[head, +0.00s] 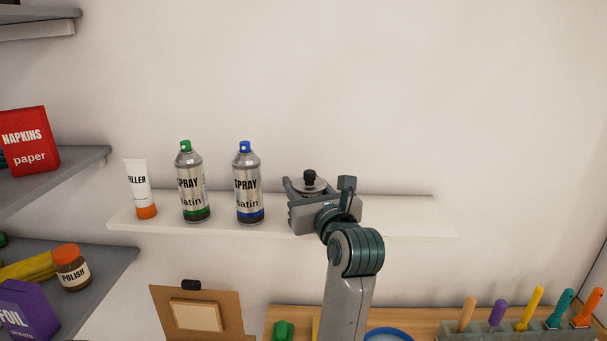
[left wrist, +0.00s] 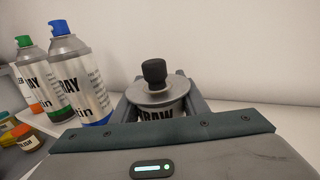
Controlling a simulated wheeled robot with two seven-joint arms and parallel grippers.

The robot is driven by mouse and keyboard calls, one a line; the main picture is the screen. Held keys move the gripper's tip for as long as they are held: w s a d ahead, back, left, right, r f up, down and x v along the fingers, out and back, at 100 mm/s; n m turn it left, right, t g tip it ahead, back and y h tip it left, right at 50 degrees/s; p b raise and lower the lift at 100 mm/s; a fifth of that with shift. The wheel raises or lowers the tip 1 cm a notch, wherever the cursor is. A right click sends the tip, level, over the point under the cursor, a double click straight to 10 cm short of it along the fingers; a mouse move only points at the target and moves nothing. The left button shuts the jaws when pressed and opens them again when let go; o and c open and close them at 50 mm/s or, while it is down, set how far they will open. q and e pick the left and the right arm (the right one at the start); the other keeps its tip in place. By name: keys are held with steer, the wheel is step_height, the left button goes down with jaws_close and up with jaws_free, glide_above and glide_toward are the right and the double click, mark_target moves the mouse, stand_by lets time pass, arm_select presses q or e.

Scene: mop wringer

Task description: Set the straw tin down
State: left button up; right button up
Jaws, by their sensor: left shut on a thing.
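The straw tin (head: 309,184) has a grey lid with a black knob; the rest of it is mostly hidden by the gripper. My left gripper (head: 303,194) is shut on it, over the white wall shelf (head: 408,213), right of the spray cans. In the left wrist view the tin (left wrist: 158,95) stands upright between the two fingers, and part of its label shows. Its base is hidden, so I cannot tell whether it touches the shelf. My right gripper is not in view.
A blue-capped spray can (head: 248,185), a green-capped spray can (head: 193,185) and a filler tube (head: 140,190) stand on the shelf's left half. The shelf's right part is bare. Grey shelves (head: 108,160) stand at left. Below is a wooden surface with a rack (head: 500,330) of coloured handles.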

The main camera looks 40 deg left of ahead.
arm_select(q)
steer(key=shift+f, duration=0.75)
steer(key=shift+f, duration=0.2)
steer(key=o, duration=1.1)
steer(key=shift+o, duration=0.2)
